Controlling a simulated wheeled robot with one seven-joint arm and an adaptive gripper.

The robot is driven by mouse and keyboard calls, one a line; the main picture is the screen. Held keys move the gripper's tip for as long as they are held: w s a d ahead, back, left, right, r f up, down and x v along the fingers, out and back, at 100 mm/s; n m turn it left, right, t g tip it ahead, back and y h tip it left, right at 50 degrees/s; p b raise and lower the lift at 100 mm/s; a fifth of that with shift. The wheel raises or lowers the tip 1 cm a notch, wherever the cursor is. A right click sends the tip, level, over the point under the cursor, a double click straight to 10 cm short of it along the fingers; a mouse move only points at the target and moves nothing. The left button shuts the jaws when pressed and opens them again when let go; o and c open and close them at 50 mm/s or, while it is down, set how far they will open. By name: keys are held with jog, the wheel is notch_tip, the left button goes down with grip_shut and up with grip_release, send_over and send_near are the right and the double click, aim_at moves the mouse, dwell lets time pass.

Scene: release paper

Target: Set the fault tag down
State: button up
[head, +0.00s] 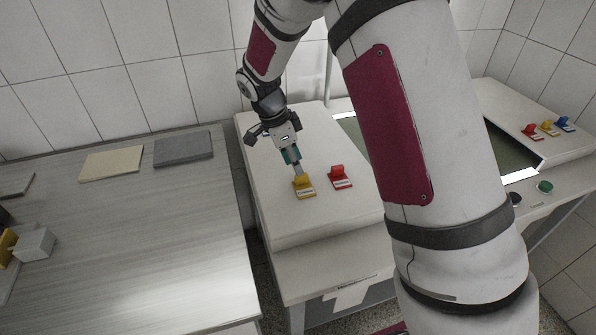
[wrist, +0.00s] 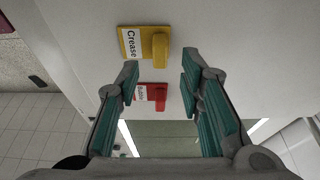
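A yellow tag (head: 304,191) with a raised grip and a white label stands on the white machine top (head: 285,225). In the wrist view its label on the yellow tag (wrist: 146,43) reads "Crease". A red tag (head: 341,182) of the same shape stands to its right; the red tag (wrist: 154,95) also shows in the wrist view. My gripper (head: 295,169) is just above the yellow tag in the head view. In the wrist view my gripper (wrist: 160,76) has its fingers apart with nothing held between them. Whether a fingertip touches the yellow tag is unclear.
Red (head: 531,132), yellow (head: 549,128) and blue (head: 565,124) tags stand at the far right, near a green button (head: 545,187). On the left table (head: 150,235) lie a beige pad (head: 112,163) and a grey pad (head: 183,149). A white block (head: 36,244) is at the left edge.

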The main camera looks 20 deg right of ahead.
jog(key=s+r+n+t+y, duration=0.1)
jog(key=s+r+n, duration=0.4)
jog(key=r, duration=0.9)
jog(key=s+r+n+t, duration=0.1)
jog(key=s+r+n, duration=0.1)
jog(key=s+n, duration=0.2)
jog(key=s+d+r+n+t+y, duration=0.1)
jog(key=s+r+n+t, duration=0.1)
jog(key=s, duration=0.9)
jog(key=s+r+n+t+y, duration=0.1)
jog(key=s+r+n, duration=0.2)
jog(key=s+n, duration=0.4)
jog(key=shift+s+d+r+b, duration=0.3)
jog(key=shift+s+b, duration=0.15)
jog(key=shift+s, duration=0.1)
